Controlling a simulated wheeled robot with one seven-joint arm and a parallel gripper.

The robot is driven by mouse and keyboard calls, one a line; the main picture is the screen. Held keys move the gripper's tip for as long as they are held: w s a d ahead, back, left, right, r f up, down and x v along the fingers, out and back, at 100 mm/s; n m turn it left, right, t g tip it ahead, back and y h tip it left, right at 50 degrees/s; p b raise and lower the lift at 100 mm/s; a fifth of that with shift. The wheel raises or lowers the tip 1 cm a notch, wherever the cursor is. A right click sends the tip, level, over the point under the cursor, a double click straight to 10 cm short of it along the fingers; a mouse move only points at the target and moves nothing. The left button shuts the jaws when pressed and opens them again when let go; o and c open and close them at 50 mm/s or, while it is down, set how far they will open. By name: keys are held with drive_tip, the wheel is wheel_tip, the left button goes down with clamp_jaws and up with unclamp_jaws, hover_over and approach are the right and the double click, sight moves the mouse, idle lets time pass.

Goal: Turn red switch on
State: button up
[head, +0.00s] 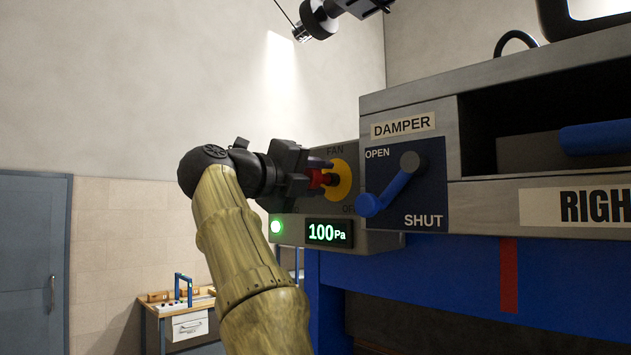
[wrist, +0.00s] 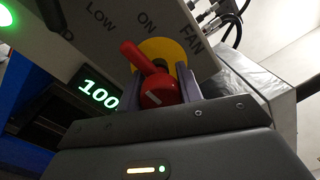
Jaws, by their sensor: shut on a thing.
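The red switch (head: 318,178) is a rotary knob on a yellow disc (head: 344,180) on the grey FAN panel. In the wrist view, the red switch (wrist: 157,90) shows a handle slanting to the upper left and a white mark on its front. The labels ON, LOW and FAN show around it there. My gripper (head: 322,176) is shut on the red switch, with one finger on either side of it. In the head view, my gripper hides part of the panel and its labels.
Just right of the switch is the DAMPER plate (head: 432,205) with a blue lever (head: 390,186) that slants down-left. Below are a lit 100 Pa display (head: 328,233) and a green light (head: 276,226). A workbench (head: 180,325) stands at the back left.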

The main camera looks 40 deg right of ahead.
idle(0.4)
drive_tip(key=o, duration=1)
drive_tip(key=shift+a+f, duration=0.1)
drive_tip(key=shift+a, duration=0.55)
drive_tip(key=a, duration=0.5)
drive_tip(key=s+a+b, duration=0.1)
drive_tip(key=a, duration=1)
drive_tip(key=shift+s+f, duration=0.25)
drive_tip(key=shift+f, duration=0.05)
